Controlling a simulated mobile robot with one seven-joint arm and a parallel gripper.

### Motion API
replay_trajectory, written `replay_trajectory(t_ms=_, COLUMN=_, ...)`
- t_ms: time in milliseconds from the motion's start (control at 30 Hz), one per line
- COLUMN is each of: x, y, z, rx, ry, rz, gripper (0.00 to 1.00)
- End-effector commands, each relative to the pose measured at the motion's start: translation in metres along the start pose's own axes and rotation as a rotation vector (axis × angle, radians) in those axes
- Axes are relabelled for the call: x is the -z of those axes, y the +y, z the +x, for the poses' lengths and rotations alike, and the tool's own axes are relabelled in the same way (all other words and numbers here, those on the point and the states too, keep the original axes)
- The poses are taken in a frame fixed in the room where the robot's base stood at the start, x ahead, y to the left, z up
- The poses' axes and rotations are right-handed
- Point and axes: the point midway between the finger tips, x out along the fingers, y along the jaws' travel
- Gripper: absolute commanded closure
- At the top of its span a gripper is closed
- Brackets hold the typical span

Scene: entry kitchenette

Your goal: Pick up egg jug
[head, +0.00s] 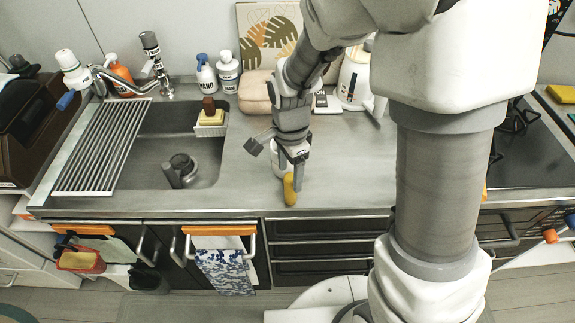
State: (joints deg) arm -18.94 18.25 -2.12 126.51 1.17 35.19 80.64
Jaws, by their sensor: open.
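My gripper (293,168) points down over the front part of the counter, right of the sink, with its fingers apart. A small yellow, rounded, upright thing (290,189) stands right at the fingertips, near the counter's front edge. A pale, rounded body (280,172) shows just behind and left of the fingers, largely hidden by them. It may be the egg jug, with the yellow part belonging to it, but I cannot tell. Contact between fingers and either thing cannot be made out.
The sink (150,160) with a drying rack (103,150) lies to the left. Bottles (228,72), a pinkish bread-like item (256,92) and a white kettle-like appliance (354,78) stand at the back. The counter (240,185) is bare left of my gripper. A dark hob (530,150) is at right.

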Motion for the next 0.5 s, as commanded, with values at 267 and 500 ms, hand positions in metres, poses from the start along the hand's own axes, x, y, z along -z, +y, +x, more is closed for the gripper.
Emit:
replay_trajectory(t_ms=267, x=0.002, y=0.005, z=0.04, rx=-0.005, ry=0.0, rz=0.001, gripper=0.28)
replay_trajectory(t_ms=500, x=0.002, y=0.004, z=0.048, rx=-0.001, ry=0.0, rz=0.0, gripper=0.28)
